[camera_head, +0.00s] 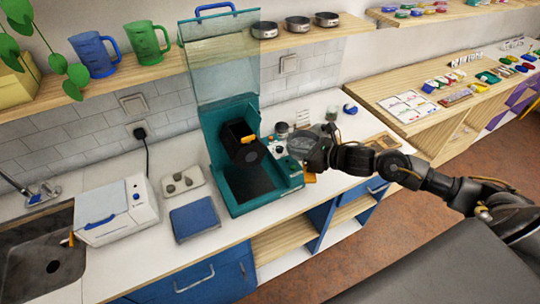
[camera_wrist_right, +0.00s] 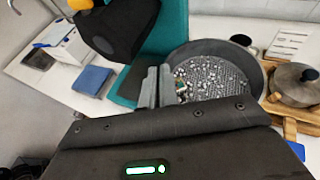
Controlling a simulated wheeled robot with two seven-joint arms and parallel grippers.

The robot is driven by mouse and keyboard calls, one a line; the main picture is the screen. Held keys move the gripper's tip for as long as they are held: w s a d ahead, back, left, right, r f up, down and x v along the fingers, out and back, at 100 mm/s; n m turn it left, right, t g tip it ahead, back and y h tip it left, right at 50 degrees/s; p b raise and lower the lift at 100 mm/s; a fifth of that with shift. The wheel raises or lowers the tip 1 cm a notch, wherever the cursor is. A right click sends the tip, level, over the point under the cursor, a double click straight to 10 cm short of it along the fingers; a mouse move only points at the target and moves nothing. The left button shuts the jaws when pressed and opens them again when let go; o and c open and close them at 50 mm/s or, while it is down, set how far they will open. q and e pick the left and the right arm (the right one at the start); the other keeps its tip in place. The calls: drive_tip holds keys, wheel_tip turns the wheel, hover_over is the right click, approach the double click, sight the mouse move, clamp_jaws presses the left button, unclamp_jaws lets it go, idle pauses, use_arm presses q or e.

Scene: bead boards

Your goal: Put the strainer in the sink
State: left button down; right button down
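The strainer (camera_wrist_right: 222,78) is a dark round pan with a grey mesh bottom holding small pale bits. In the head view the strainer (camera_head: 302,145) shows small, at the right side of the teal machine. My right gripper (camera_wrist_right: 158,88) has its two fingers close together at the strainer's rim, one on each side, and looks shut on it. In the head view my right gripper (camera_head: 318,150) partly covers the strainer. The sink (camera_head: 28,268) is a dark grey basin at the far left, far from the gripper. My left gripper is not in view.
The teal machine (camera_head: 222,150) with its raised clear lid stands between strainer and sink. A white box (camera_head: 118,210), a blue block (camera_head: 195,218) and a small tray (camera_head: 196,182) lie between machine and sink. A lidded pot (camera_wrist_right: 293,85) is beside the strainer.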

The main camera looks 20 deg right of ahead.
drive_tip(key=w+d+r+m+t+h, duration=0.1)
drive_tip(key=w+d+r+m+h, duration=0.3)
drive_tip(key=w+d+r, duration=0.55)
drive_tip(key=w+d+r+m+t+h, duration=0.1)
drive_tip(key=w+d+r+m+h, duration=0.25)
drive_tip(key=w+d, duration=0.6)
drive_tip(key=s+d+f+m+g+h, duration=0.1)
drive_tip(key=s+d+m+h, duration=0.25)
drive_tip(key=d, duration=0.45)
drive_tip(key=s+d+f+m+g+h, duration=0.2)
drive_tip(key=d+m+h, duration=0.15)
drive_tip(key=d, duration=0.35)
drive_tip(key=s+a+f+m+g+h, duration=0.1)
drive_tip(key=s+a+f+h, duration=0.15)
drive_tip(key=s+a, duration=0.25)
drive_tip(key=s+a+r+n+t+y+b, duration=0.1)
drive_tip(key=a+r+n+t+y, duration=0.15)
drive_tip(key=a, duration=1.25)
drive_tip(key=s+a+r+n+t+y+b, duration=0.1)
drive_tip(key=a+r+n+y, duration=0.3)
drive_tip(key=a, duration=1)
drive_tip(key=s+a+f+n+y+b, duration=0.2)
drive_tip(key=s+a+y+b, duration=0.1)
drive_tip(key=a+b, duration=0.4)
drive_tip(key=shift+s+a+n, duration=0.4)
drive_tip(key=shift+s+a, duration=0.5)
drive_tip(key=shift+a, duration=0.05)
